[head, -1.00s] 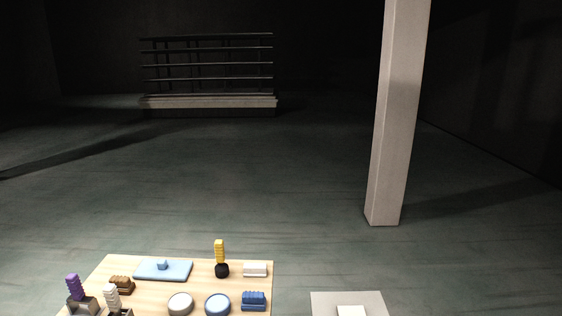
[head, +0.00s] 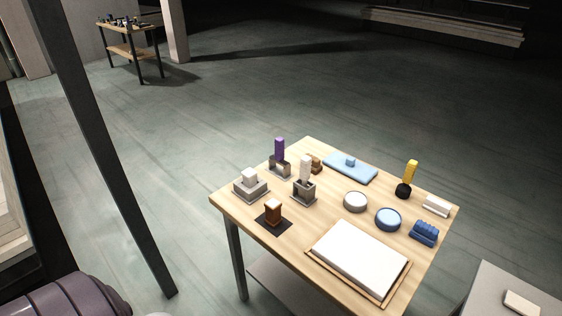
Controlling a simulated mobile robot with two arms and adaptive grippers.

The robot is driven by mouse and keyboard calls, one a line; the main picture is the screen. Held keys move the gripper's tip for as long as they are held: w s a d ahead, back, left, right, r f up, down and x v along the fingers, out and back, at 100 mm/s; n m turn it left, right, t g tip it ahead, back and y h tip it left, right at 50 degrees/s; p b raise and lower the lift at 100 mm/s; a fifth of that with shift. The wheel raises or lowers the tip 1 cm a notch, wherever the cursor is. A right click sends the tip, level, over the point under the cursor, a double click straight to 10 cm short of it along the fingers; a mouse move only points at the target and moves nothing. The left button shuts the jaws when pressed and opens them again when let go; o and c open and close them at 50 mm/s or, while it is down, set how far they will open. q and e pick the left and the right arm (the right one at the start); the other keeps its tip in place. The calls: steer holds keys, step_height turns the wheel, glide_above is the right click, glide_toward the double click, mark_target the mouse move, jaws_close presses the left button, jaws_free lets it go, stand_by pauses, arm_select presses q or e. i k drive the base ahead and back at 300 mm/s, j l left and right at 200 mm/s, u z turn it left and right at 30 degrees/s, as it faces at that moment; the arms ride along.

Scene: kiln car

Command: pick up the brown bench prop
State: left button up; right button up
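On the wooden table stands a brown upright block (head: 273,211) on a dark square base, near the table's left front edge. A smaller brown ridged piece (head: 315,163) lies farther back, partly behind the white-topped holder. Which of these two is the brown bench prop I cannot tell for certain. Neither is touched by anything of mine. Neither of my grippers is in view.
The table (head: 240,207) also holds a purple piece (head: 279,149), a white piece (head: 305,170), a grey stepped block (head: 250,184), a blue plate (head: 340,173), round dishes and a white slab (head: 360,257). A dark post (head: 105,165) stands left. Open floor lies behind.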

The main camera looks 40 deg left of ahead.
mark_target(273, 206)
steer(key=u, duration=1.15)
steer(key=i+j+z, duration=0.2)
steer(key=j, duration=0.6)
steer(key=j+z, duration=0.25)
steer(key=j, duration=0.5)
